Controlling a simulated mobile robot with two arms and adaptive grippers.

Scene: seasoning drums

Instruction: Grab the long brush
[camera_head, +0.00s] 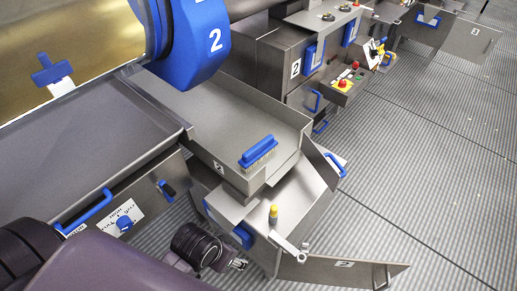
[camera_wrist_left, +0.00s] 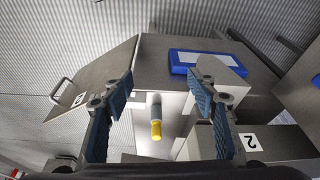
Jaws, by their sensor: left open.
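A blue tool with a white end (camera_head: 60,85) shows on the gold drum surface at the upper left. My left gripper (camera_head: 240,264) is low in the head view, below and apart from the brush. In the left wrist view its two blue-padded fingers (camera_wrist_left: 160,88) are spread with nothing between the pads. A blue rectangular part (camera_wrist_left: 207,63) lies beyond the right finger; I cannot tell whether it is a brush. My right gripper is not seen.
A grey post with a yellow tip (camera_head: 273,213) stands beside my left gripper; it also shows in the left wrist view (camera_wrist_left: 155,118). An open metal door (camera_head: 345,272) juts out at the bottom. Ridged floor (camera_head: 430,170) is clear on the right.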

